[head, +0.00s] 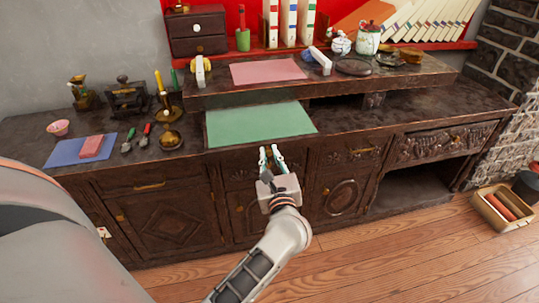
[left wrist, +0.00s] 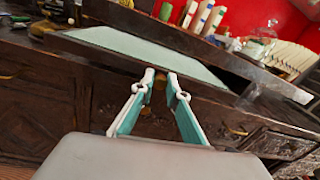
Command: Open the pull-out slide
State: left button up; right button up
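The pull-out slide is a flat green-topped panel (head: 258,124) with a dark wooden edge, at the cabinet's front edge below the raised shelf. It also shows in the left wrist view (left wrist: 135,46), above the fingers. How far out it stands is unclear. My left gripper (head: 270,150) is just in front of the slide's front edge, fingers pointing at the cabinet. In the left wrist view its fingers (left wrist: 160,79) are apart, with a small brass knob (left wrist: 160,84) between the tips. Whether they touch it is unclear. My right gripper is not in view.
The dark cabinet (head: 165,221) has doors and drawers below. A blue mat (head: 62,153) and brass pieces lie left. A box (head: 507,207) stands on the floor right.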

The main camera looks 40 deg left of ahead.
pick_arm(q)
jog(key=o, duration=0.4)
jog(key=shift+s+d+f, duration=0.1)
jog(key=shift+d, duration=0.2)
jog(key=v, duration=0.7)
jog(key=shift+s+d, duration=0.15)
jog(key=shift+s, duration=0.05)
